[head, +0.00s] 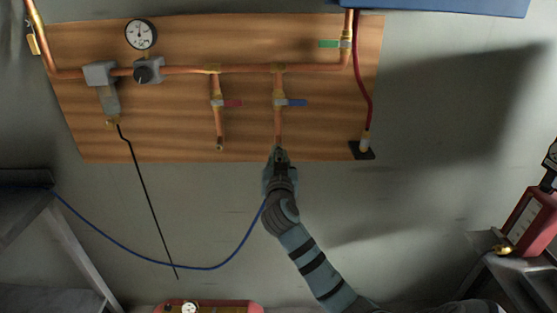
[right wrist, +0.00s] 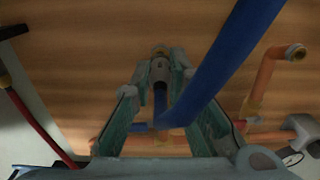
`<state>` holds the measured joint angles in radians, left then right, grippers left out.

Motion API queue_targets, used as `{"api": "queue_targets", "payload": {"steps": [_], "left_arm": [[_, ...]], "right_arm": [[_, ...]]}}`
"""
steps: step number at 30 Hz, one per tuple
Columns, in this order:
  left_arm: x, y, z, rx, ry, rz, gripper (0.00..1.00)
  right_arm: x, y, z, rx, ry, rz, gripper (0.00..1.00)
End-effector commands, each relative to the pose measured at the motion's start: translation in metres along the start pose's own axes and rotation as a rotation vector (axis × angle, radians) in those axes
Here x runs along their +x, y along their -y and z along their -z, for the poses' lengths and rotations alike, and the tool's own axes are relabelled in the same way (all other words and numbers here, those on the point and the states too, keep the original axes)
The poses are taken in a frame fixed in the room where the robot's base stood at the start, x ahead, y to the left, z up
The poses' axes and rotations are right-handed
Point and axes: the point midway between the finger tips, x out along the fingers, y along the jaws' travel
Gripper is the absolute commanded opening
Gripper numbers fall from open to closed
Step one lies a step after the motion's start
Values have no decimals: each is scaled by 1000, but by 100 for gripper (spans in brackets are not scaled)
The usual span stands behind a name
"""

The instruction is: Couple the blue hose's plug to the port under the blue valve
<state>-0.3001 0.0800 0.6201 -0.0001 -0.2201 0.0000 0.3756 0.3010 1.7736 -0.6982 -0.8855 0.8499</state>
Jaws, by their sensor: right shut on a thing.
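The blue valve's handle (head: 292,102) sits on a copper branch pipe (head: 278,125) that runs down the wooden board. My right gripper (head: 279,154) is at that pipe's lower end and hides the port there. In the right wrist view, the right gripper (right wrist: 160,75) is shut on a grey plug (right wrist: 160,70) with a brass-coloured piece just past it. I cannot tell whether plug and port are joined. The blue hose (head: 150,257) hangs in a slack curve from the left to the gripper. It crosses close in the wrist view (right wrist: 225,60). My left gripper is not in view.
The red valve's handle (head: 232,103) and its open-ended pipe (head: 220,140) are just left. A red hose (head: 366,95) runs down at the right to a black bracket (head: 363,151). A thin black line (head: 145,190) hangs at the left.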

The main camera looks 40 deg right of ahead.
Motion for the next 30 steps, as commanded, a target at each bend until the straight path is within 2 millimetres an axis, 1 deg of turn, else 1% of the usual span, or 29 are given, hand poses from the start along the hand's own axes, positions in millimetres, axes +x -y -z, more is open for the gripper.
{"api": "queue_targets", "payload": {"steps": [16,17,18,21,30], "left_arm": [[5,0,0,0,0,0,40],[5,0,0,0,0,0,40],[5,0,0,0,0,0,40],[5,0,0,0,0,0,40],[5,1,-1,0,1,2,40]], "right_arm": [[8,0,-1,1,-1,1,0],[8,0,0,1,0,1,18],[8,0,0,1,0,1,24],[8,0,0,1,0,1,38],[6,0,-1,1,0,1,38]]}}
